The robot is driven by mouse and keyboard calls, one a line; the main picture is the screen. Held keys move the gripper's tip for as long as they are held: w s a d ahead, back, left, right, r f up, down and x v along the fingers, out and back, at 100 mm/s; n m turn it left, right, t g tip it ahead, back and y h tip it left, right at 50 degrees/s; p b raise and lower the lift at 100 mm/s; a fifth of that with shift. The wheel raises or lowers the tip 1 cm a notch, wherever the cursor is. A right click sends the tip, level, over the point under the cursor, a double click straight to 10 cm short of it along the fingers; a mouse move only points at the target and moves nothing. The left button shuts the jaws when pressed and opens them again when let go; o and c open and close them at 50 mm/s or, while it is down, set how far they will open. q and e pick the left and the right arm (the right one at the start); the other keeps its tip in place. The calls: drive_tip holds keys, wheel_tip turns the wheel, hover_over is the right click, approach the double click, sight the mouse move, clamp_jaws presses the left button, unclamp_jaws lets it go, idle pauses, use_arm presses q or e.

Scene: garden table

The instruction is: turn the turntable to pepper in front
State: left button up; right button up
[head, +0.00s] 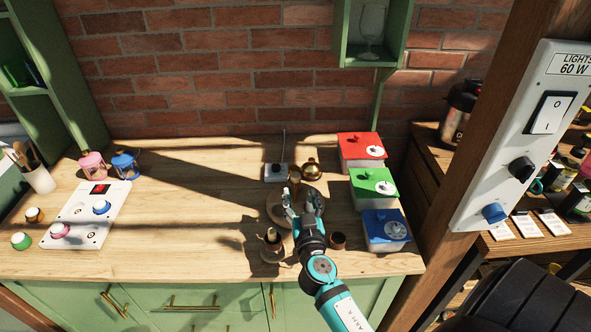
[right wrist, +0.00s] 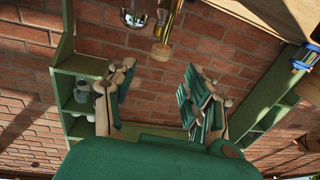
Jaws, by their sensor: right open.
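The turntable looks like a round wooden disc (head: 275,208) near the front right of the table, partly hidden by my right gripper. My right gripper (head: 303,199) is over it with its fingers apart and nothing seen between them. In the right wrist view the open fingers (right wrist: 158,98) have brick wall behind them. A tall brown and brass item (head: 294,176) stands at the disc's back; I cannot tell if it is the pepper. A brass item also shows in the right wrist view (right wrist: 165,30). My left gripper is not in view.
A brown item on a round base (head: 271,243) stands in front, and a small brown cup (head: 338,240) to the right. A brass pot (head: 312,170) is behind. Red (head: 360,148), green (head: 374,187) and blue (head: 386,228) boxes line the right. The table's middle is clear.

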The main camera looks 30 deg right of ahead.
sight(297, 179)
drive_tip(key=p+x, duration=0.1)
drive_tip(key=x, duration=0.8)
drive_tip(key=shift+p, duration=0.3)
